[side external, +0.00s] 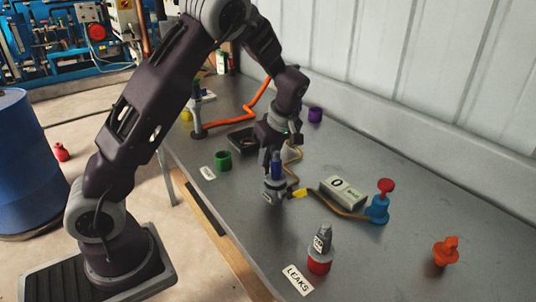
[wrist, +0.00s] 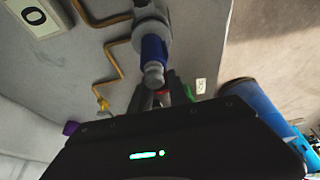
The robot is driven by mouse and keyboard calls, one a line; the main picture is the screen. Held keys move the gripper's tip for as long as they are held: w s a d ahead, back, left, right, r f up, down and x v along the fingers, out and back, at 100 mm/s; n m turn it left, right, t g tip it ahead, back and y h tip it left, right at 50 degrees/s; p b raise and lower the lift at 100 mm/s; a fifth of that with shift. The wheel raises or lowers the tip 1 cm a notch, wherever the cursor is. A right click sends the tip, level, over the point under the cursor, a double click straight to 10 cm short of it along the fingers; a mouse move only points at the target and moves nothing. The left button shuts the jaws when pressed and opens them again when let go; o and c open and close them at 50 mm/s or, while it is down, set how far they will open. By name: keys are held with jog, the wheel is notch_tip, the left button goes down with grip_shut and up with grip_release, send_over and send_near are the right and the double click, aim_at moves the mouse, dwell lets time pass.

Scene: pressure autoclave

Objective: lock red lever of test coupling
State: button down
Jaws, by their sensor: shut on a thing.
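The test coupling (side external: 273,190) stands upright on the grey bench in the side view, a grey body with a blue section above it. In the wrist view its blue section (wrist: 154,50) shows with a grey end, just beyond my fingers. My gripper (side external: 275,152) points down at the top of the coupling. No red shows at the coupling in the side view.
A yellow hose joins the coupling to a blue fitting (side external: 377,208) with a red knob. A box marked 0 (side external: 342,192) lies beside it. A grey-and-red piece (side external: 320,257) stands near the LEAKS label (side external: 298,280). An orange piece (side external: 446,251) and a green cup (side external: 223,160) stand apart.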

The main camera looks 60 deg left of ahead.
jog(key=shift+d+f, duration=0.1)
jog(key=shift+d, duration=0.1)
jog(key=c, duration=1.3)
grip_release()
jog(key=shift+o, duration=0.3)
jog(key=shift+a, duration=0.1)
